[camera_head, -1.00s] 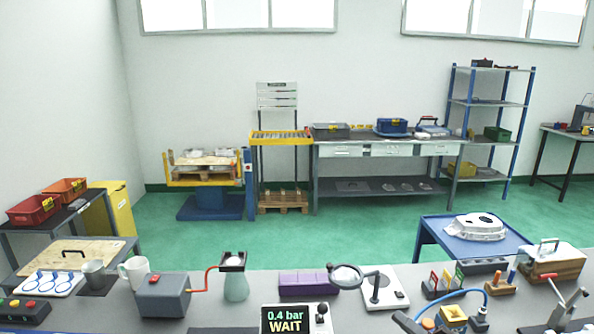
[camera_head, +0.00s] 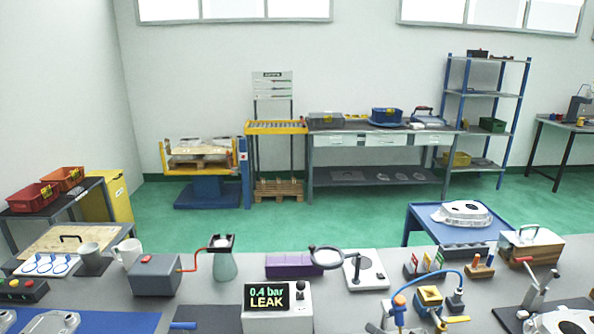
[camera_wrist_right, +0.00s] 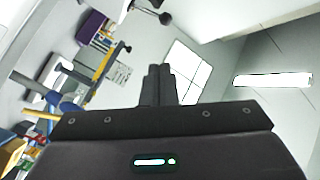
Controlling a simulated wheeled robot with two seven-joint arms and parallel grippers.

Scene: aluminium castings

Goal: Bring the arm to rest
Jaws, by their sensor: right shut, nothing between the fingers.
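My right gripper (camera_wrist_right: 158,85) shows in the right wrist view, with its two dark fingers together and nothing between them. It points away from the bench, towards the wall and window. I cannot make it out clearly in the head view. My left gripper is in neither view. A small display (camera_head: 267,297) on the bench reads "0.4 bar LEAK". A pale casting (camera_head: 462,213) lies on the blue table (camera_head: 418,225) beyond the bench, and part of another casting (camera_head: 568,321) shows at the lower right edge.
The grey bench (camera_head: 345,312) carries a grey box (camera_head: 157,276), a purple block (camera_head: 292,266), a magnifier (camera_head: 327,257), a toggle clamp (camera_head: 541,287) and a wood-based box (camera_head: 530,246). A blue mat (camera_head: 120,321) lies at the left front.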

